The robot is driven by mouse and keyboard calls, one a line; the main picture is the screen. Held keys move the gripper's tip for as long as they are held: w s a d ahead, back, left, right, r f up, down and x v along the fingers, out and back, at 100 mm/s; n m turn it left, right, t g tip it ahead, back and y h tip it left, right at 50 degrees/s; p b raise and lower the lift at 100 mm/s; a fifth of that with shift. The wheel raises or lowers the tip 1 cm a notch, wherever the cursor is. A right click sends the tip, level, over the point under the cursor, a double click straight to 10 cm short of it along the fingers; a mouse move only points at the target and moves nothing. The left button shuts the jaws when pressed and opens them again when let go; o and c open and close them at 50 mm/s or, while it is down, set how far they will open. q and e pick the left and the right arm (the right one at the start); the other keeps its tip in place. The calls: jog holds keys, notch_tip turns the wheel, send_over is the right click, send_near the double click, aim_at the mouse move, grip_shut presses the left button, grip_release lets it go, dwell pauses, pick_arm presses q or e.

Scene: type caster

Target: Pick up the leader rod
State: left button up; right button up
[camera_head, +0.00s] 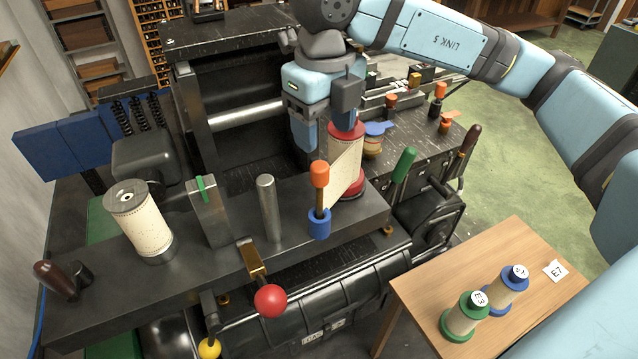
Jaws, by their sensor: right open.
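A thin rod with an orange cap and a blue foot (320,197), which looks like the leader rod, stands upright on the dark machine ledge. A pale perforated paper strip (345,176) stretches from it to a red-ended paper spool (347,148). My right gripper (330,132) points down at the spool's top, behind the rod and apart from it. Its jaws are open, with one finger left of the spool; whether it touches the spool I cannot tell. My left gripper is out of view.
A bare metal post (268,208), a slotted block with a green strip (207,212) and a grey-ended paper spool (140,222) stand left of the rod. A red-ball lever (270,300) is in front. A green-handled lever (402,165) is right. A wooden table (425,290) holds two spools.

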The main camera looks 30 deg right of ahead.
aim_at(320, 165)
notch_tip(320, 165, down, 4)
jog(key=shift+f, duration=0.1)
jog(key=shift+s+a+f+p, duration=0.1)
jog(key=shift+a+f+p, duration=0.1)
jog(key=shift+f, duration=0.7)
jog(key=shift+a+f+p, duration=0.1)
jog(key=shift+f+p, duration=0.05)
jog(key=shift+f, duration=0.8)
jog(key=shift+s+a+f+p, duration=0.1)
jog(key=shift+f+p, duration=0.1)
jog(key=shift+f, duration=0.7)
jog(key=c, duration=1)
